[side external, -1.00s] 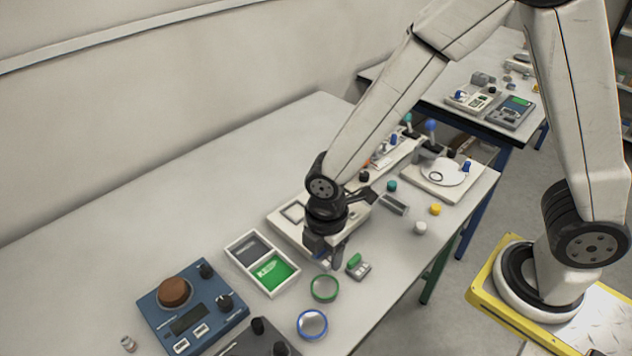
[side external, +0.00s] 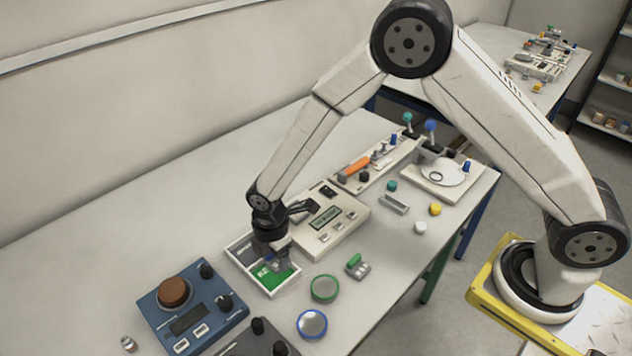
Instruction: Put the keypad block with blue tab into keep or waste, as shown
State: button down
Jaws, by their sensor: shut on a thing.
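My gripper (side external: 275,264) points down over the two-part white tray (side external: 291,285), above its green compartment (side external: 283,276). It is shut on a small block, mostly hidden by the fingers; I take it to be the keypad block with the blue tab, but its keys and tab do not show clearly. White letters starting "KE" show on the green floor. The other compartment (side external: 238,247) is grey, partly behind my gripper. The cream device (side external: 322,222) beside the tray has a display whose text is too small to read.
A keypad block with a green tab (side external: 358,267) lies right of the tray. A green ring (side external: 324,289) and a blue ring (side external: 312,324) lie in front. Small tools and knobs stand at the back right.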

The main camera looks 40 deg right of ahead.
aim_at(272, 275)
jog(key=shift+w+a+f, duration=0.2)
jog(key=shift+w+f, duration=0.35)
jog(key=shift+f, duration=0.05)
jog(key=shift+f, duration=0.1)
jog(key=shift+w+f, duration=0.15)
jog(key=shift+f, duration=0.05)
jog(key=shift+w+f, duration=0.1)
jog(key=shift+f, duration=1.45)
jog(key=shift+c, duration=1.5)
grip_release()
jog(key=shift+f, duration=0.15)
jog(key=shift+r, duration=0.2)
jog(key=shift+r, duration=6)
